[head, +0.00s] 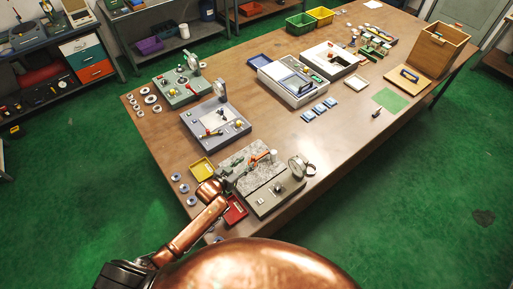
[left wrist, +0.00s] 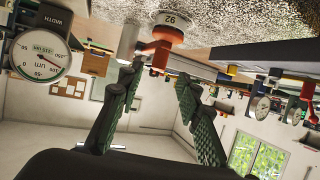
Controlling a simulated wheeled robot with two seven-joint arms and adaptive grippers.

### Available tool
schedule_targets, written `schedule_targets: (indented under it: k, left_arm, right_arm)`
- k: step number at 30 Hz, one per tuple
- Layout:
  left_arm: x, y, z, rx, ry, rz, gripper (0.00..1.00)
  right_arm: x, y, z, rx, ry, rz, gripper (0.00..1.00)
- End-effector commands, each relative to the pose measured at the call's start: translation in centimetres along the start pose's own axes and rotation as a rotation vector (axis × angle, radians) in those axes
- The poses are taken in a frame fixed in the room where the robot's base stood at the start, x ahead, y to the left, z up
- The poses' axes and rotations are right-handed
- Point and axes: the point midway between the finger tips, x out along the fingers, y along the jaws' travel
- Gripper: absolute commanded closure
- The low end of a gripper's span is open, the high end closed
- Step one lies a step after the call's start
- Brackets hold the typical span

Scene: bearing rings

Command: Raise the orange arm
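A gauge station with a grey granite plate (head: 247,163) and a round dial (head: 297,166) sits at the table's near edge in the head view. A small orange arm (head: 261,156) shows over the plate. My left gripper (head: 239,175) reaches in low beside it from the left. In the left wrist view the picture is upside down. The orange arm (left wrist: 160,48) shows just beyond and between the fingertips of my left gripper (left wrist: 158,82), which are apart with nothing clearly held. Contact cannot be told. A pale disc marked with a number (left wrist: 170,20) adjoins the orange arm. My right gripper is not in view.
A yellow tray (head: 202,168) and a red tray (head: 236,211) lie close to my left arm. Several rings lie at the table's left edge. A grey-blue gauge station (head: 215,125) and a green one (head: 180,87) stand farther back. Bare wood (head: 350,130) lies to the right.

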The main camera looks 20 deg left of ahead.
Motion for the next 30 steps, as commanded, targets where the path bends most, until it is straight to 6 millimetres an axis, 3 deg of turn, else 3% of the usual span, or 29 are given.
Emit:
schedule_targets:
  k: [15, 28, 30]
  left_arm:
    - [6.8, -0.2, 0.0, -0.001, 0.002, -0.002, 0.67]
    - [7.8, -0.1, 0.0, 0.0, 0.001, 0.0, 0.67]
    - [7.7, -0.1, 0.0, 0.0, 0.001, 0.0, 0.72]
  right_arm:
    - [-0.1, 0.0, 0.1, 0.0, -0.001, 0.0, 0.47]
    - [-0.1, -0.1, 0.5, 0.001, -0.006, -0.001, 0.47]
    - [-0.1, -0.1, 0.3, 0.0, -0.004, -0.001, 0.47]
